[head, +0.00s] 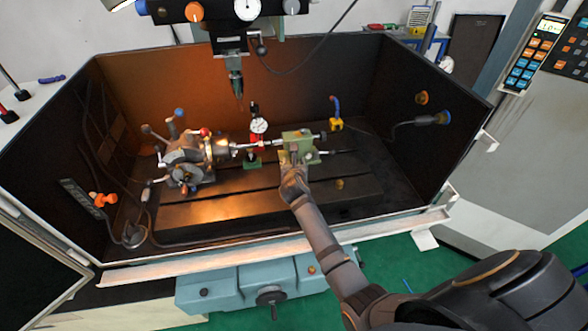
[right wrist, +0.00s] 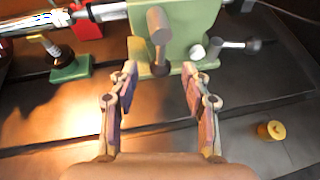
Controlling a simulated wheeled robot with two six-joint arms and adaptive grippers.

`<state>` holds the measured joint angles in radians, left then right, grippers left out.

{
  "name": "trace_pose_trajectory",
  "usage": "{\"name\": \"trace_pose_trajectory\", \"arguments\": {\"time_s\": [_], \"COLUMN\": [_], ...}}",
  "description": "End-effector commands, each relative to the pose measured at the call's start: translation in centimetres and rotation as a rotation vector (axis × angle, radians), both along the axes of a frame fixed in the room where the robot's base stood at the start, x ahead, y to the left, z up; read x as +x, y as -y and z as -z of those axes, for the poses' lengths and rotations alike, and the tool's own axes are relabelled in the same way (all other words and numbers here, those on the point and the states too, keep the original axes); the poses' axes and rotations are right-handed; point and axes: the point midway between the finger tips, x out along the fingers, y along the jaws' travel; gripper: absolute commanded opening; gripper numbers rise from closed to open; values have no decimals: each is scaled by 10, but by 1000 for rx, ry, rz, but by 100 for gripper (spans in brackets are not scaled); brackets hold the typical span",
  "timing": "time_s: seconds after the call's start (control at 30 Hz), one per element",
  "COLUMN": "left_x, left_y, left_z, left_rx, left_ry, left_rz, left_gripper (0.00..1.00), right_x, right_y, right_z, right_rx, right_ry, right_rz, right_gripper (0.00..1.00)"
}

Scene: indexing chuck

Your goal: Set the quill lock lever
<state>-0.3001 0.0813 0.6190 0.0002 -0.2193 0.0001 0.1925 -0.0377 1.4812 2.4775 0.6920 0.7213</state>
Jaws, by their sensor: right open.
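The green tailstock (head: 297,140) stands on the slotted table, right of the indexing chuck (head: 186,158). In the right wrist view the green tailstock body (right wrist: 190,14) fills the top middle. A grey lever with a thick cylindrical grip (right wrist: 159,26) hangs on its near face. A second small handle with a dark knob (right wrist: 252,45) sticks out at its right; I cannot tell for certain which is the quill lock lever. My right gripper (right wrist: 157,76) is open and empty, its fingertips just short of the grey lever, one to each side. In the head view my right gripper (head: 293,172) partly covers the tailstock's front.
A dial indicator (head: 259,126) on a red and green stand is left of the tailstock. A brass knob (right wrist: 271,130) lies to the right on the table. The spindle (head: 236,80) hangs above. Dark enclosure walls surround the table; its front is clear.

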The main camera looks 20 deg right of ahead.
Motion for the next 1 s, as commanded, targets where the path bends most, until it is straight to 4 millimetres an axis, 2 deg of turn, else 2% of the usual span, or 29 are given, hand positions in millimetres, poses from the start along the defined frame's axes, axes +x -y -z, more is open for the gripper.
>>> {"name": "trace_pose_trajectory", "arguments": {"time_s": [0.2,0.4,1.0], "left_x": [0,0,1], "left_y": [1,1,1], "left_z": [0,0,0], "left_rx": [-1,-1,-1], "left_ry": [0,0,0], "left_rz": [0,0,0], "left_gripper": [40,40,40], "right_x": [-44,-68,-71], "right_y": [-21,-32,-31], "right_z": [-21,-34,-40], "right_rx": [6,4,-19], "right_ry": [-2,-3,7], "right_rz": [0,0,-2], "right_gripper": [48,48,48]}}
